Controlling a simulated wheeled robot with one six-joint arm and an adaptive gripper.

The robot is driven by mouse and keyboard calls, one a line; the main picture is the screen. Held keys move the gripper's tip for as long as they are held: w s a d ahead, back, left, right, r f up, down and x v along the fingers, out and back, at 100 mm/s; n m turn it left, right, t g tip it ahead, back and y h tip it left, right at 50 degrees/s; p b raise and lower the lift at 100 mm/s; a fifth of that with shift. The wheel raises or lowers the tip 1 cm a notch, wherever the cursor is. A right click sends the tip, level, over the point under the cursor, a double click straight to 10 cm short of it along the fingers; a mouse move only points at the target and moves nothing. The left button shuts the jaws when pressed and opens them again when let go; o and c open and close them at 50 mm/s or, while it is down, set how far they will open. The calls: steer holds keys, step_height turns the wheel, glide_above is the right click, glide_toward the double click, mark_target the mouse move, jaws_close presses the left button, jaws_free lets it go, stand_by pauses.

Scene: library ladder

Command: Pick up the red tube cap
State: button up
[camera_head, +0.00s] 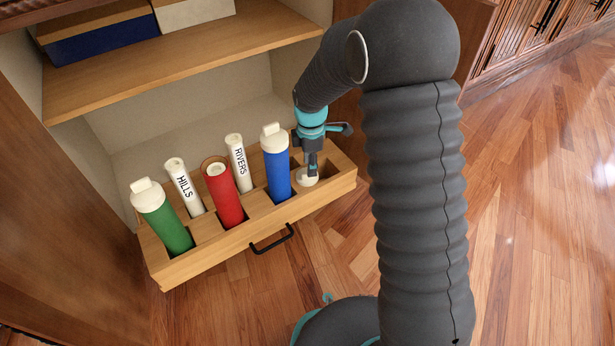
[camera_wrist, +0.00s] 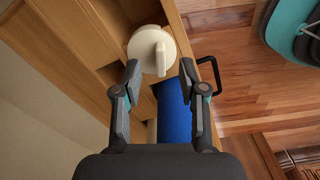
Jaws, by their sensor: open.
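A loose cream cap (camera_head: 306,180) with a raised ridge lies at the right end of the wooden rack drawer. In the wrist view the cap (camera_wrist: 140,42) sits just ahead of my fingertips, its ridge between their lines. My gripper (camera_head: 311,164) points down above the cap in the head view. The gripper (camera_wrist: 159,68) is open, with nothing visibly held. The red tube (camera_head: 223,196) stands uncapped in the drawer's middle, a pale roll showing in its open top. I cannot tell whether the fingers touch the cap.
A capped blue tube (camera_head: 276,175) stands close left of my gripper. A capped green tube (camera_head: 165,222) and white rolls marked HILLS (camera_head: 185,187) and RIVERS (camera_head: 239,163) stand farther left. A black handle (camera_head: 272,243) sticks out in front. The shelf (camera_head: 200,55) overhangs behind.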

step_height(320, 180, down, 4)
steer(key=shift+r, duration=0.15)
jaws_close()
steer(key=shift+r, duration=0.2)
